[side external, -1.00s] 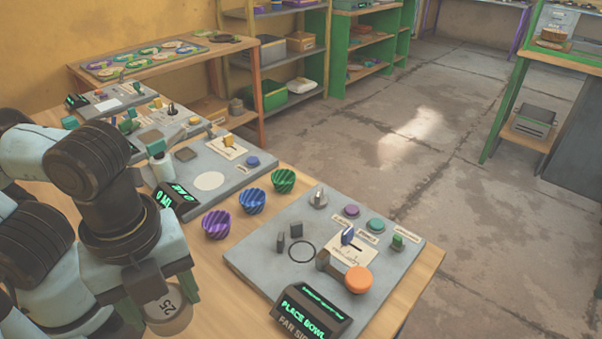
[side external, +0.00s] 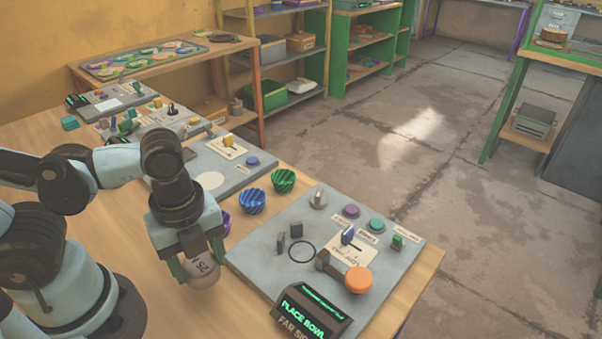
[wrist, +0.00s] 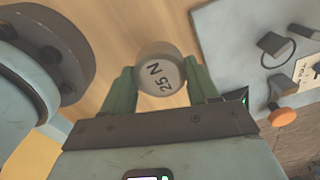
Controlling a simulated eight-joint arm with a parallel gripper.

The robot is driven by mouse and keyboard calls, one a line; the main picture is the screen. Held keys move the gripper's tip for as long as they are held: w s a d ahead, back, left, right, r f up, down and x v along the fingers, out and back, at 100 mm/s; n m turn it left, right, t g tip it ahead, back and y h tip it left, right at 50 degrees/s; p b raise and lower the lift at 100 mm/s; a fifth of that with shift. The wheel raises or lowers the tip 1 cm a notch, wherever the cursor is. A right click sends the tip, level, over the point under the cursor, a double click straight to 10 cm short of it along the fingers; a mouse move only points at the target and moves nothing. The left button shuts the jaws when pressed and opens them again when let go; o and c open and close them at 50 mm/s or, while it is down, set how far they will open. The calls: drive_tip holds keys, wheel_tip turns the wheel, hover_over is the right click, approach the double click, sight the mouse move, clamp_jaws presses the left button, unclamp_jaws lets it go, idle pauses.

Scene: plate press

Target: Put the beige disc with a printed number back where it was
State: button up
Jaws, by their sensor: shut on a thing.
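In the side view the disc is above the wooden table, left of the grey panel with the "PLACE BOWL" display. In the wrist view the disc (wrist: 161,75) sits between the fingertips with its number facing the camera. I cannot tell the exact gap between the disc and the table.
The grey panel (side external: 250,262) has an orange knob (side external: 358,279), a black ring outline, posts and buttons. Blue (side external: 252,201) and green (side external: 283,181) bowls stand behind it; a purple bowl (side external: 227,224) is partly hidden by my arm. Bare wooden table (side external: 120,255) lies to the left.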

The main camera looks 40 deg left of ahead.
sight(206, 271)
drive_tip(key=shift+w+a+f, duration=0.4)
drive_tip(key=shift+w, duration=0.05)
drive_tip(key=shift+f, duration=1.95)
drive_tip(key=shift+f, duration=0.15)
drive_tip(key=o, duration=1)
